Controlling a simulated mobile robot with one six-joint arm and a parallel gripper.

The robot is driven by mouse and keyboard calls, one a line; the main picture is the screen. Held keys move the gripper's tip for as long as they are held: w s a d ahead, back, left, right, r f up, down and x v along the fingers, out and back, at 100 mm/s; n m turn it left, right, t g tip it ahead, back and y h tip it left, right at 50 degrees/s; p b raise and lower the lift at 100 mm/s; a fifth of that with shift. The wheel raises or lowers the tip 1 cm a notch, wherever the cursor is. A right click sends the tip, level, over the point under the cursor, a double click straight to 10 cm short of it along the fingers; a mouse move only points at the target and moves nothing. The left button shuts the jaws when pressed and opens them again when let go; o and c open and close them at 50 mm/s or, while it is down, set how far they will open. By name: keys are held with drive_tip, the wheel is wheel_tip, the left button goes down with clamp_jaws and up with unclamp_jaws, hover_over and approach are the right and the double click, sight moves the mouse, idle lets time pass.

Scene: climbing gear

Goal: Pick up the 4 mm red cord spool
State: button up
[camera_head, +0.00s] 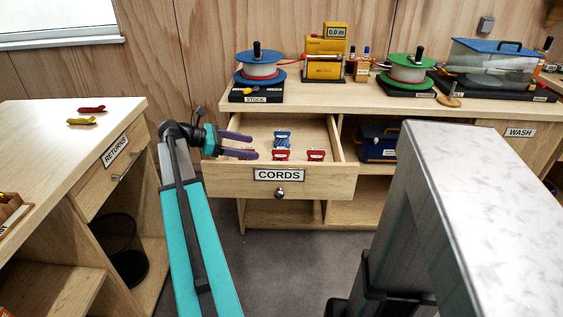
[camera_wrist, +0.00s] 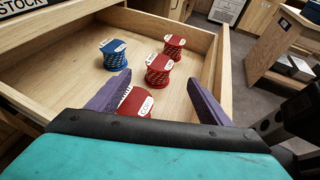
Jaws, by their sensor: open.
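The open drawer marked CORDS (camera_head: 231,181) holds several small cord spools. In the head view a blue spool (camera_head: 283,139) sits behind a red spool (camera_head: 281,155), with another red spool (camera_head: 316,155) to the right. A third red spool (camera_wrist: 136,103) is nearest in the wrist view, partly hidden by my left finger and gripper body. The other reds (camera_wrist: 158,71) (camera_wrist: 174,48) and the blue one (camera_wrist: 114,56) lie beyond. White labels top the spools; I cannot read which is 4 mm. My gripper (camera_head: 254,146) is open over the drawer's left part, with purple fingers apart and nothing held.
Drawer walls (camera_wrist: 212,65) surround the spools; bare drawer floor lies between them. The counter above carries large cord reels (camera_head: 260,70) (camera_head: 407,68) and a yellow meter (camera_head: 325,62). A RETURNS counter (camera_head: 40,135) stands left. A pale-topped grey block fills the right foreground.

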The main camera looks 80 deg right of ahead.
approach(284, 153)
drive_tip(key=shift+s+d+f+b, duration=0.35)
drive_tip(key=shift+d+f, duration=0.15)
drive_tip(key=shift+d, duration=0.2)
drive_tip(key=shift+b+x, duration=0.3)
drive_tip(key=shift+x, duration=2.45)
drive_tip(key=c, duration=1.2)
